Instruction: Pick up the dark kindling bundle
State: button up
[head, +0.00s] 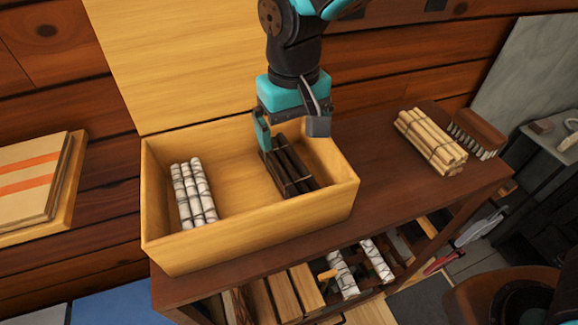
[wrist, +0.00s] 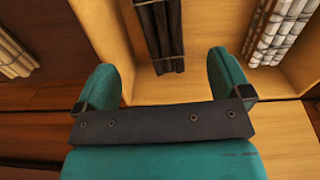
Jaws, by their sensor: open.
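The dark kindling bundle (head: 290,170) lies in the right part of an open wooden box (head: 310,208), a band around its dark sticks. My gripper (head: 291,140) is open, with teal fingers, over the far end of the bundle. In the head view one finger is at the left of the bundle and the other at its right. In the wrist view the bundle (wrist: 163,35) lies ahead of the gap between the fingertips (wrist: 165,78), nothing held. Part of the bundle's far end is hidden by my gripper in the head view.
A white birch bundle (head: 194,193) lies in the box's left part. A pale stick bundle (head: 431,141) and a brush (head: 477,133) are on the dark shelf top (head: 390,195) to the right. The box's raised lid (head: 190,60) stands behind it. Logs lie on the shelf below.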

aim_at(292, 167)
notch_tip(292, 167, down, 5)
jog(key=shift+f+p, duration=0.15)
jog(key=shift+p, duration=0.4)
jog(key=shift+a+f+p, duration=0.1)
jog(key=shift+f+p, duration=1.15)
jog(key=shift+f, duration=1.5)
jog(key=shift+c, duration=0.3)
jog(key=c, duration=1.1)
jog(key=shift+r, duration=0.15)
